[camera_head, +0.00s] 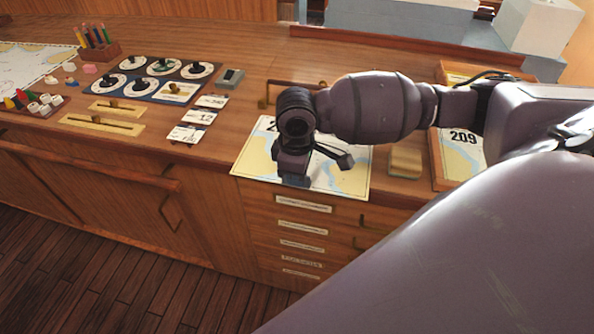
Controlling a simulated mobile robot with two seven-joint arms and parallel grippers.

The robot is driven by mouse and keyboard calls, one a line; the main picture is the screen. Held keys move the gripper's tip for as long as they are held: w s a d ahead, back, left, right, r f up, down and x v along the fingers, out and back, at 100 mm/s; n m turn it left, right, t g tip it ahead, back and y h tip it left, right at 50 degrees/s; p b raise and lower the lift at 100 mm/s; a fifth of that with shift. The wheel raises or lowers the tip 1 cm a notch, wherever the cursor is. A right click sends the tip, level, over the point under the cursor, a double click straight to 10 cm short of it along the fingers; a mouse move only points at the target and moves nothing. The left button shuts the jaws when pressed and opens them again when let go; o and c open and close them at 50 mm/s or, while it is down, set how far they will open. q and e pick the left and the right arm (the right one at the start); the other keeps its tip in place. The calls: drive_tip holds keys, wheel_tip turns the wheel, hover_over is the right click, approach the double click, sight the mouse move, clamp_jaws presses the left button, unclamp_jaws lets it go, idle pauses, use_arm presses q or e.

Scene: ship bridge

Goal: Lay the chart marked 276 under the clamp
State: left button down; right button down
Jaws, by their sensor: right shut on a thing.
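A pale chart (348,182) with yellow land and blue water lies at the counter's front edge, below my right arm. Its number is mostly hidden by the arm; only a first digit, like a 2, shows. My right gripper (308,172) is over this chart near its front edge, shut on it; the contact itself is hard to see. A brown bar (264,95), perhaps the clamp, stands just behind the chart, partly hidden by my arm. My left gripper is not in view.
A chart marked 209 (462,142) lies in a wooden tray (437,165) at right. A tan block (405,161) stands between the charts. Several number cards (187,134), a dial panel (160,84) and a small grey box (230,78) stand left. Drawers (300,236) are below.

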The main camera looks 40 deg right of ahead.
drive_tip(key=c, duration=1.2)
unclamp_jaws()
drive_tip(key=shift+r, duration=0.5)
wheel_tip(320, 180, up, 8)
drive_tip(key=shift+r+p, duration=0.15)
drive_tip(key=shift+p, duration=0.4)
drive_tip(key=shift+r, duration=0.75)
